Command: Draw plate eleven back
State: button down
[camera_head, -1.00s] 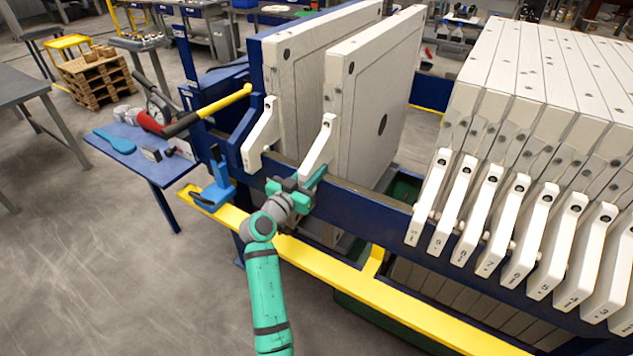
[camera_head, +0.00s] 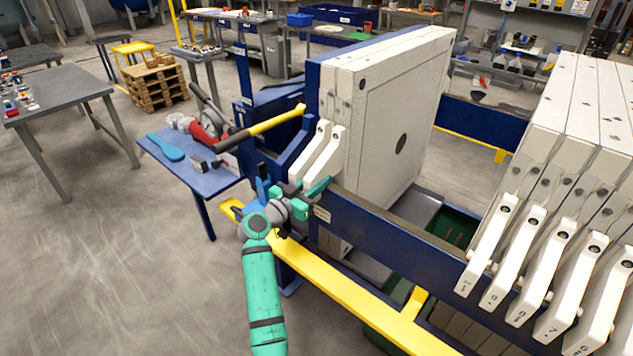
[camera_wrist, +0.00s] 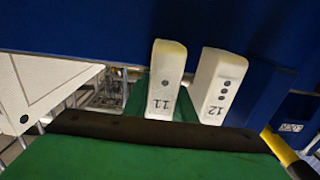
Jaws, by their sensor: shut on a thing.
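Plate eleven (camera_head: 405,115) is a thick pale slab with a dark round hole, upright on the blue rails. It stands flat against plate twelve (camera_head: 326,82), with at most a thin seam. Its white handle (camera_head: 325,155) slopes down beside the handle of plate twelve (camera_head: 306,152). In the wrist view the handles marked 11 (camera_wrist: 166,78) and 12 (camera_wrist: 219,85) are side by side with a small gap. My green gripper (camera_head: 305,197) is shut on the lower end of plate eleven's handle. The contact is partly hidden behind the gripper.
A row of pale plates (camera_head: 575,110) stands at the right, with a wide gap before plate eleven. The blue side rail (camera_head: 410,230) and yellow bar (camera_head: 340,287) run in front. A yellow-ended lever (camera_head: 275,118) and a blue side table (camera_head: 195,165) are at the left.

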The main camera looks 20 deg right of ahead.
jog(key=shift+d, duration=0.1)
jog(key=c, duration=1.8)
grip_release()
jog(key=shift+d, duration=0.1)
jog(key=shift+o, duration=0.2)
jog(key=shift+d, duration=0.1)
